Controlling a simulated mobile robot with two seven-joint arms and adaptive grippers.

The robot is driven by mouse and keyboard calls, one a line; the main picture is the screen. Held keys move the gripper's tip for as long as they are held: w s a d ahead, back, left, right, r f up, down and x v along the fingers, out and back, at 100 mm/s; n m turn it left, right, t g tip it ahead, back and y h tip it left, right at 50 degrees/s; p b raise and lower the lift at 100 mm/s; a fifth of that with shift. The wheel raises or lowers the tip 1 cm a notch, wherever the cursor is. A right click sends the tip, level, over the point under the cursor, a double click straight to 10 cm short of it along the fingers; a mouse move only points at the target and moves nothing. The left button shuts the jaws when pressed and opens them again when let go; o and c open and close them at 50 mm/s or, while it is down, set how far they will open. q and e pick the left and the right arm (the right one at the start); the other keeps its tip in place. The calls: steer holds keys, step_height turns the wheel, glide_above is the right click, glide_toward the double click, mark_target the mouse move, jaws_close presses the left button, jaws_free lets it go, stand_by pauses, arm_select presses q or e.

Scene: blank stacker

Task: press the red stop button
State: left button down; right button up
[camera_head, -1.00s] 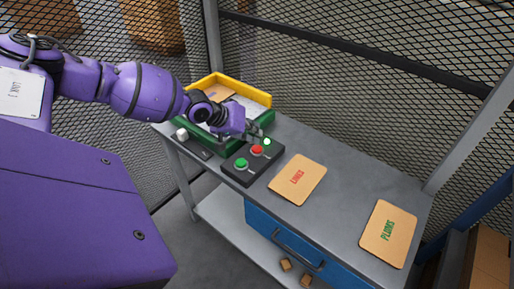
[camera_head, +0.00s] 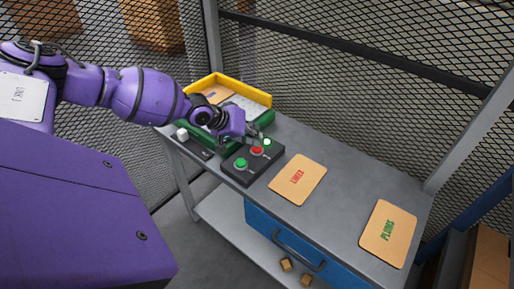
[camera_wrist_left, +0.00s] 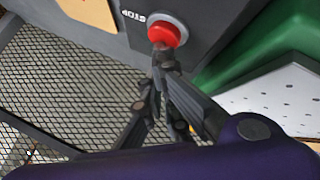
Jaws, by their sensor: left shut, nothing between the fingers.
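The red stop button (camera_head: 257,149) sits on a dark control box (camera_head: 238,175) on the grey bench, between a green button (camera_head: 241,163) and a lit green lamp (camera_head: 267,142). In the left wrist view the red button (camera_wrist_left: 164,32) stands in a pale ring beside the word STOP. My left gripper (camera_head: 257,141) is shut and empty, its fingertips right at the red button. In the left wrist view the shut fingertips (camera_wrist_left: 165,62) overlap the button's lower edge; I cannot tell whether they touch it. My right gripper is not in view.
Mesh fencing stands behind.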

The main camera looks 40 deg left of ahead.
arm_select(q)
steer(key=shift+f, duration=0.45)
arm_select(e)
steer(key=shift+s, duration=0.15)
arm_select(q)
steer(key=shift+r, duration=1)
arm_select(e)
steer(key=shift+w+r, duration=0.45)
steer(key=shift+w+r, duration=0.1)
arm_select(q)
step_height(320, 180, up, 5)
steer(key=shift+f+p, duration=0.1)
steer(key=shift+p, duration=1.05)
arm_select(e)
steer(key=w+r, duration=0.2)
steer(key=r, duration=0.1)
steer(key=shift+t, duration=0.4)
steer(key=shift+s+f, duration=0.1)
